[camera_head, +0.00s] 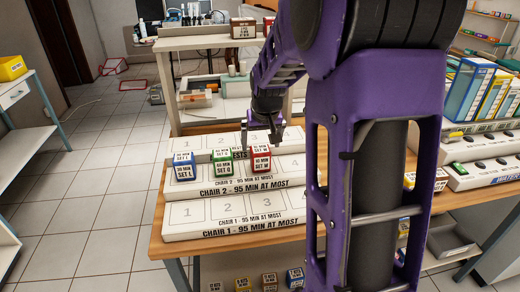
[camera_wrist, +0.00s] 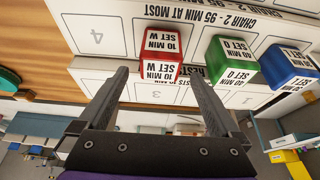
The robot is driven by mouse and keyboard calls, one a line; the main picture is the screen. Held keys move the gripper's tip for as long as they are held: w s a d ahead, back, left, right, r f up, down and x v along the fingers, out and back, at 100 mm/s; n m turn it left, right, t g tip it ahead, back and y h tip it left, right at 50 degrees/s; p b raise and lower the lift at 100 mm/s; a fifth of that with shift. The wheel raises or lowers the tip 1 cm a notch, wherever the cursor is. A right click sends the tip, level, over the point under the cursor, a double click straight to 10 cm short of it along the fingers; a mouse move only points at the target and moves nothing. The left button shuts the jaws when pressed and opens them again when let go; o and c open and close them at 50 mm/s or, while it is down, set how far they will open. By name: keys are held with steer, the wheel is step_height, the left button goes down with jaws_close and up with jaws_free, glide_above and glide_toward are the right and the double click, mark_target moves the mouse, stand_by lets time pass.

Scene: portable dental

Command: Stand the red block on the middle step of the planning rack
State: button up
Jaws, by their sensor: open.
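The red block (camera_head: 260,157), with a white top label, stands upright on the middle step, marked CHAIR 2, of the white planning rack (camera_head: 292,203). It is to the right of the green block (camera_head: 223,160) and the blue block (camera_head: 184,166) on the same step. My gripper (camera_head: 262,137) is open just behind and above the red block. In the wrist view, the red block (camera_wrist: 161,48) is just beyond my open, empty fingertips (camera_wrist: 160,74), with a finger toward each side. The slot marked 4 (camera_wrist: 97,37) beside it is empty.
The front step, CHAIR 1 (camera_head: 235,229), is bare. Several small blocks (camera_head: 270,282) sit below the table (camera_head: 158,246). At right are upright binders (camera_head: 468,90) and a white stand with dark items (camera_head: 490,165). A yellow bin (camera_head: 11,68) is at far left.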

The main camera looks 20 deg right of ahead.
steer(key=shift+v, duration=2.75)
steer(key=shift+p, duration=0.3)
